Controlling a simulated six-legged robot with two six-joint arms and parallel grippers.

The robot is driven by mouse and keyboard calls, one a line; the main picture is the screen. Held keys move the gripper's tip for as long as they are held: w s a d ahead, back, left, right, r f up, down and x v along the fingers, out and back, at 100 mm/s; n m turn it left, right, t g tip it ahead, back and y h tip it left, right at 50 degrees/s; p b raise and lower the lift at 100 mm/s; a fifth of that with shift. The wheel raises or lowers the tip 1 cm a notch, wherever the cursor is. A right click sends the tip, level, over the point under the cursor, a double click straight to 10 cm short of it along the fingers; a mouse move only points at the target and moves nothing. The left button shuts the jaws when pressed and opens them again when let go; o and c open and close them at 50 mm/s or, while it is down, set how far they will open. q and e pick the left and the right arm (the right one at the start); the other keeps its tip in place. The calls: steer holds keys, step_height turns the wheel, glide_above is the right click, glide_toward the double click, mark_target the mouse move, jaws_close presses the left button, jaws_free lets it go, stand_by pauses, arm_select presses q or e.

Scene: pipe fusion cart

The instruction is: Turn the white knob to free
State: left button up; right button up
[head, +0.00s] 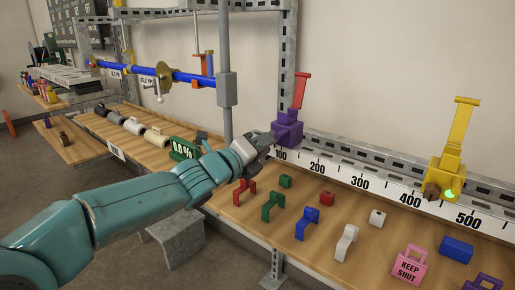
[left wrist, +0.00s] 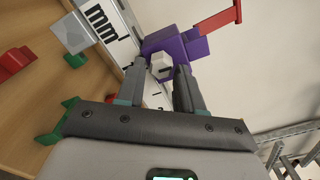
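The white knob (left wrist: 161,68) sits on the face of a purple clamp block (left wrist: 186,45) in the left wrist view. The purple block (head: 288,131) stands on the rail near the 100 mark in the head view, with a red lever (head: 301,90) rising from it. My left gripper (left wrist: 160,72) reaches the block, its two fingers apart and on either side of the knob. Whether the fingers press on the knob is not clear. In the head view my left gripper (head: 266,139) hides the knob. My right gripper is not in view.
A yellow clamp (head: 447,170) with a green light stands on the rail between 400 and 500. A grey post (head: 226,90) stands left of the purple block.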

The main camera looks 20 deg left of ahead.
arm_select(q)
steer(key=p+v, duration=0.2)
steer(key=v, duration=1.4)
steer(key=shift+s, duration=0.1)
